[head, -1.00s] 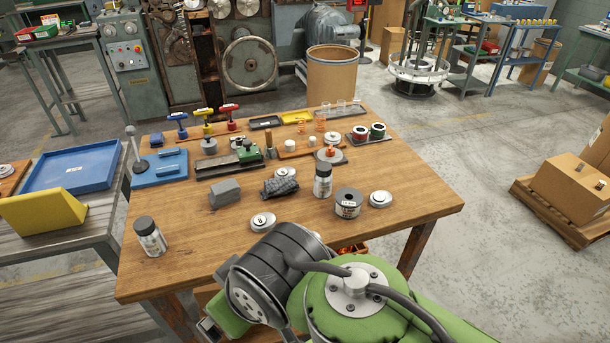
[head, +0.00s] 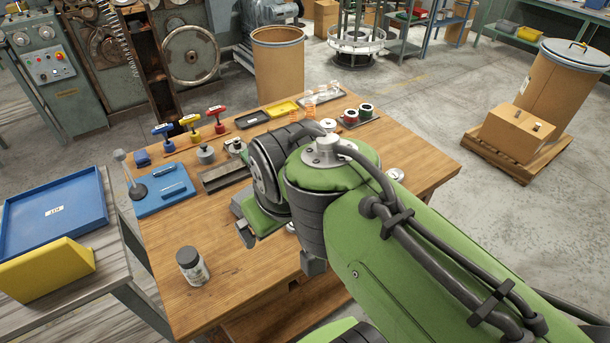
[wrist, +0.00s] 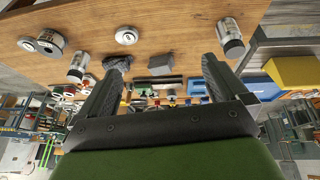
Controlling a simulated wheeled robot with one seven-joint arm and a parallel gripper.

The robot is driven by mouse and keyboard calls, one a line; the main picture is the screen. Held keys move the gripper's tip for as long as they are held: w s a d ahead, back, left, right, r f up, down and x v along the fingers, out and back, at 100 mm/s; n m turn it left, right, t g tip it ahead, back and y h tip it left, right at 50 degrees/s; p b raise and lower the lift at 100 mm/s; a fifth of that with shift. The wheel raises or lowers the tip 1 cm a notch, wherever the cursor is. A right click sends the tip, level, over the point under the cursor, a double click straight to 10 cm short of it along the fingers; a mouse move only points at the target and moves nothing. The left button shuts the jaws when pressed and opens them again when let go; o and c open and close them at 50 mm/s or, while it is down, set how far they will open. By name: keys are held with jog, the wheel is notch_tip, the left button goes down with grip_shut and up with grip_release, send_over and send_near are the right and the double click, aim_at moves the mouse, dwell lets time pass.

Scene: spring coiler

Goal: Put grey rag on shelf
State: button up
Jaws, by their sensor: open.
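A dark grey crumpled rag (wrist: 118,61) lies on the wooden table (wrist: 180,22); in the wrist view it shows just beyond the tip of the left finger. In the head view my arm hides it. My gripper (wrist: 163,68) is open and empty, its two fingers reaching over the table. A smooth grey block (wrist: 161,62) shows between the fingertips, right of the rag. I cannot tell whether a finger touches anything. In the head view a wooden board (head: 275,323) shows low under the table's front edge; I cannot tell if it is the shelf.
A jar (head: 192,265) stands at the table's front left; another jar (wrist: 78,66) stands left of the rag in the wrist view. Blue, yellow and red-handled tools (head: 190,126) stand at the back. A blue tray (head: 55,215) is on the left bench. The front left tabletop is mostly clear.

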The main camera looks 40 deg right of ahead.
jog(key=w+d+r+g+p, duration=0.1)
jog(key=w+d+g+p, duration=0.3)
jog(key=w+d+p, duration=1.15)
jog(key=shift+m+y, duration=0.4)
jog(key=shift+y, duration=0.1)
jog(key=w+d+f+b, duration=0.1)
jog(key=f, duration=0.3)
jog(key=w+d+f, duration=0.1)
jog(key=f, duration=0.4)
jog(key=w+d+f+b, duration=0.1)
jog(key=w+f, duration=0.1)
jog(key=f, duration=0.3)
jog(key=shift+d+b, duration=0.25)
jog(key=shift+b, duration=0.1)
notch_tip(320, 180, down, 6)
jog(key=shift+d+r, duration=0.1)
jog(key=shift+d, duration=0.05)
jog(key=c, duration=0.8)
notch_tip(320, 180, up, 10)
jog(key=shift+c, duration=0.2)
